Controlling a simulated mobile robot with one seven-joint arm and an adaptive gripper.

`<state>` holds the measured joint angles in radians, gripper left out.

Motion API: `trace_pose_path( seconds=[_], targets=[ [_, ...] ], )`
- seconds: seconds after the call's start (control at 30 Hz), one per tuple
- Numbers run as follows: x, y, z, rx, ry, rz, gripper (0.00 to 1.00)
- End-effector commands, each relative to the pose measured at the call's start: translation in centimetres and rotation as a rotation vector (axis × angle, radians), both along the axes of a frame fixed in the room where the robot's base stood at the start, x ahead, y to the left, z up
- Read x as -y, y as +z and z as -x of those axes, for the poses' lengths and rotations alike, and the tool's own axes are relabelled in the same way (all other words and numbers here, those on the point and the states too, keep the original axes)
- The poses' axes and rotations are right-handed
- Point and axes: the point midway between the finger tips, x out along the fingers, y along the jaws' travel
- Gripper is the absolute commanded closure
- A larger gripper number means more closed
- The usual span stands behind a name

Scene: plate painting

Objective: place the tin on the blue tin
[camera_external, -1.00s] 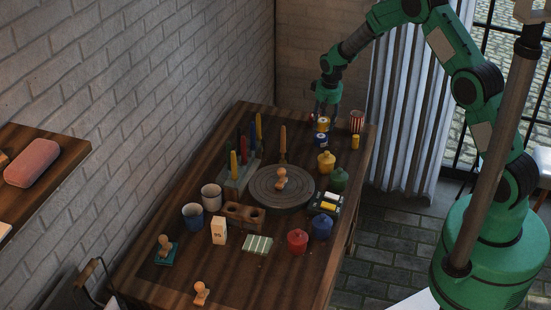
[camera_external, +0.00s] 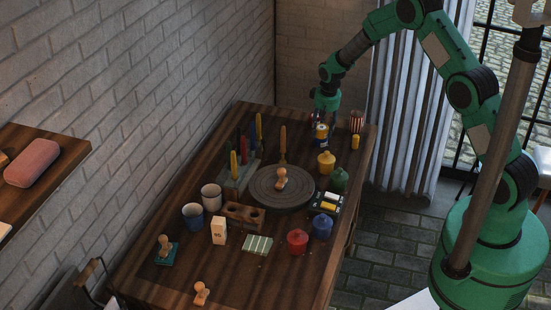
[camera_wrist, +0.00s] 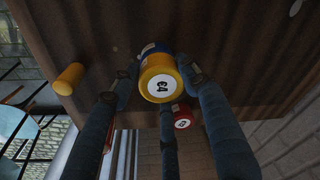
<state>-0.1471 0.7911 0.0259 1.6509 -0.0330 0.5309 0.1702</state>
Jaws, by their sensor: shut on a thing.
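A yellow tin with a numbered white end (camera_wrist: 160,86) is between the fingers of my gripper (camera_wrist: 160,72) in the wrist view. My gripper (camera_external: 324,118) is shut on this yellow tin (camera_external: 321,130) at the far end of the table in the external view. The blue tin (camera_external: 320,141) stands upright directly beneath it. In the wrist view the blue tin (camera_wrist: 154,48) shows as a band just beyond the yellow one. The two look lined up, with little or no gap; I cannot tell whether they touch.
A red tin (camera_wrist: 183,117) stands close by, near a gripper finger. A small yellow cylinder (camera_external: 355,142) and a striped cup (camera_external: 357,121) stand to the right. A yellow lidded jar (camera_external: 326,163) and a round turntable (camera_external: 265,197) are nearer on the table.

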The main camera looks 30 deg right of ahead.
Motion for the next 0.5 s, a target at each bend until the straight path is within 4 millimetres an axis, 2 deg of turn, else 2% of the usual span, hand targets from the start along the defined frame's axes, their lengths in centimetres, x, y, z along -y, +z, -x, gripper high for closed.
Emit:
trace_pose_path(
  seconds=[0.27,0.3,0.4,0.5],
  targets=[
    [-0.01,-0.11,-0.04,0.001,0.000,0.000,0.84],
    [-0.01,-0.17,-0.03,0.000,0.000,0.000,0.53],
    [0.00,-0.12,-0.03,0.000,0.000,0.000,0.36],
    [0.00,-0.11,-0.03,0.000,0.000,0.000,0.36]
  ],
)
